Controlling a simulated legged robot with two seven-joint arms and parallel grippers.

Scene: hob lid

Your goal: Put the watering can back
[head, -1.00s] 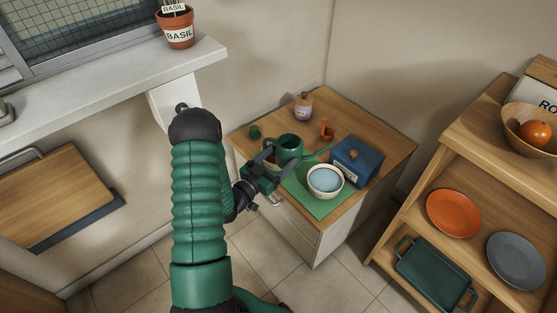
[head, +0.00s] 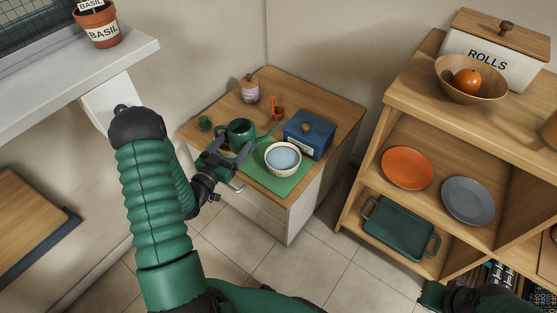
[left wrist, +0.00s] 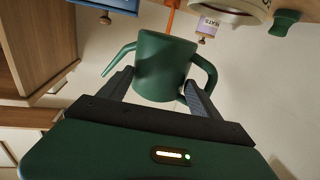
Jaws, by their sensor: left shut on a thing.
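The dark green watering can (head: 241,129) is above the wooden top of the small cabinet, its spout pointing right toward the blue box. My left gripper (head: 234,146) is shut on it from the front left. In the left wrist view the can (left wrist: 163,62) sits between the two dark fingers of the gripper (left wrist: 160,84), its spout to the left and its handle to the right. I cannot tell whether its base touches anything. My right gripper (head: 434,294) is partly in view at the lower right, its fingers not clear.
A green mat (head: 293,185) holds a pale bowl (head: 283,158). A blue box (head: 309,135), an orange item (head: 278,112) and a lidded jar (head: 250,89) stand close by. A basil pot (head: 98,25) is on the sill (head: 85,78). A shelf unit (head: 385,125) stands right.

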